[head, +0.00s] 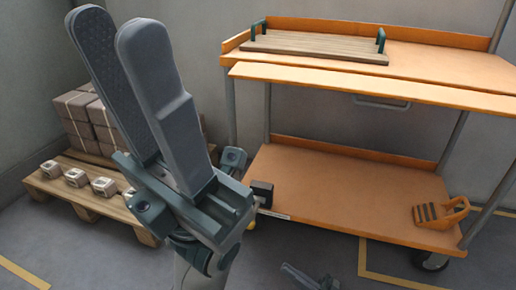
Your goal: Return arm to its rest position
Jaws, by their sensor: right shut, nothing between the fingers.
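My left gripper (117,32) fills the left foreground of the head view. Its two grey fingers point up and stand apart, with the far finger's textured inner pad showing and nothing between them. My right gripper (306,277) shows only in small part at the bottom edge, low over the floor; it is shut and empty. Both grippers are clear of the orange cart. The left gripper hides part of the pallet and wall behind it.
An orange cart (335,195) stands at the right. A wooden rack with green handles (318,46) rests on its top; an orange slotted block (440,212) is on its lower shelf. A wooden pallet (60,192) at left carries wrapped boxes (85,118) and small pale blocks.

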